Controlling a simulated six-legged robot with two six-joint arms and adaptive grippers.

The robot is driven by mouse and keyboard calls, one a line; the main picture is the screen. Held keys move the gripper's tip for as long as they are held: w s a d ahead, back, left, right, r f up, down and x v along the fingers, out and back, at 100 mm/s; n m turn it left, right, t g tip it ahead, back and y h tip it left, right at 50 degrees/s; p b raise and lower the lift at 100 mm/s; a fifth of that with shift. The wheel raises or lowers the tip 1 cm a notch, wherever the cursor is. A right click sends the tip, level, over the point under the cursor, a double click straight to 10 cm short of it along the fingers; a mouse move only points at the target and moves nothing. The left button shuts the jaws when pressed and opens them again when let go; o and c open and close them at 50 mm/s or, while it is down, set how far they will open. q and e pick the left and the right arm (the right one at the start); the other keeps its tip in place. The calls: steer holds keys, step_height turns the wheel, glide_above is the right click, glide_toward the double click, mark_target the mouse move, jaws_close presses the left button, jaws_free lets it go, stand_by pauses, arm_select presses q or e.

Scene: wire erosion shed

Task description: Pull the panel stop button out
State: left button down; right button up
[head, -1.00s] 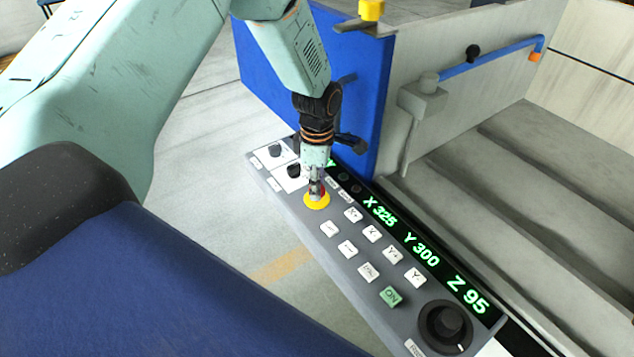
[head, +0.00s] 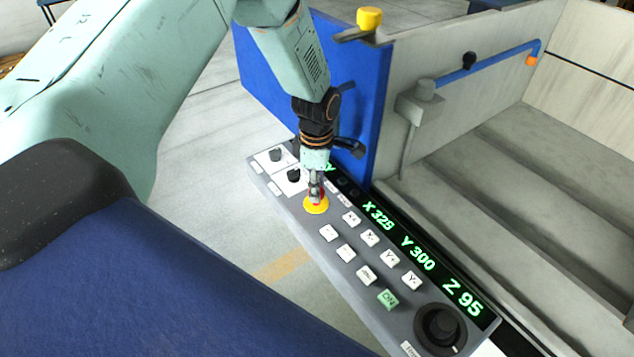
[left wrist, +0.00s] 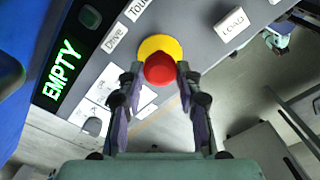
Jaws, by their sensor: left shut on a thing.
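The stop button is a red mushroom head (left wrist: 160,69) on a round yellow base (head: 316,204) on the grey control panel (head: 376,318). My left gripper (head: 315,190) comes down on it from above in the head view and hides most of the red head. In the left wrist view, the two fingers of my left gripper (left wrist: 160,72) are on either side of the red head, shut on it. The yellow base (left wrist: 162,46) shows beyond the head. My right gripper is not in view.
The panel carries white keys, a green ON key (head: 388,299), a large black dial (head: 440,326) and a green readout (head: 418,252). A blue machine wall (head: 300,90) stands close behind my left gripper. A black knob (head: 293,175) is just left of the button.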

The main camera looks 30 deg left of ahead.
arm_select(q)
steer(key=shift+s, duration=0.1)
steer(key=c, duration=0.9)
jaws_free()
steer(key=shift+a, duration=0.1)
steer(key=shift+o, duration=0.2)
steer(key=shift+r, duration=0.3)
step_height(320, 180, up, 11)
steer(key=shift+r, duration=0.2)
